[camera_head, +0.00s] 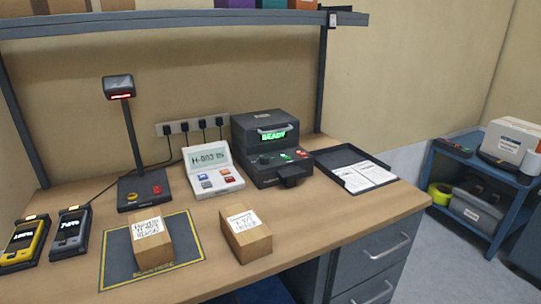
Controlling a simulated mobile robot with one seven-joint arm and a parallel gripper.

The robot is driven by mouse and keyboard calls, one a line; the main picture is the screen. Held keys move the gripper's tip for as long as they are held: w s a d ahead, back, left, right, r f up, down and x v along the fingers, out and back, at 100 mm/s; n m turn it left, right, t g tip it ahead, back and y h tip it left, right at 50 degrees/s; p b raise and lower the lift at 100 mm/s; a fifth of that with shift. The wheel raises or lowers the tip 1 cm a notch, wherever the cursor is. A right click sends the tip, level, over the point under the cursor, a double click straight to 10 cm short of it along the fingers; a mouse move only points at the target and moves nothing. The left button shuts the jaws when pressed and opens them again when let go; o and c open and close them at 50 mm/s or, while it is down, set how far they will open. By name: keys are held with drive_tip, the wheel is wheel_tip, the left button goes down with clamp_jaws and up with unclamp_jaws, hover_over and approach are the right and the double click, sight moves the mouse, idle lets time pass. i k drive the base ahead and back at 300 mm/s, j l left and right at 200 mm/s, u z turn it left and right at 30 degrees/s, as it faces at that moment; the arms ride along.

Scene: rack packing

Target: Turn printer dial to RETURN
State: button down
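The black printer (259,122) stands at the back of the desk, right of the middle. Its green display (273,136) reads READY. On the front panel below there is a small dark round dial (264,160), with green and red buttons to its right. The dial is too small for me to read its setting. A black output part sticks out at the printer's lower front. My gripper is not in view.
A keypad console (213,170) stands left of the printer, and a black paper tray (335,160) lies to its right. A shelf (180,21) hangs above.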

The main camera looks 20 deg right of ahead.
sight(265, 160)
drive_tip(key=i+l+u, duration=0.15)
drive_tip(key=l+u, duration=0.3)
drive_tip(key=l, duration=0.65)
drive_tip(key=l+u, duration=0.45)
drive_tip(key=l, duration=0.65)
drive_tip(key=i, duration=0.45)
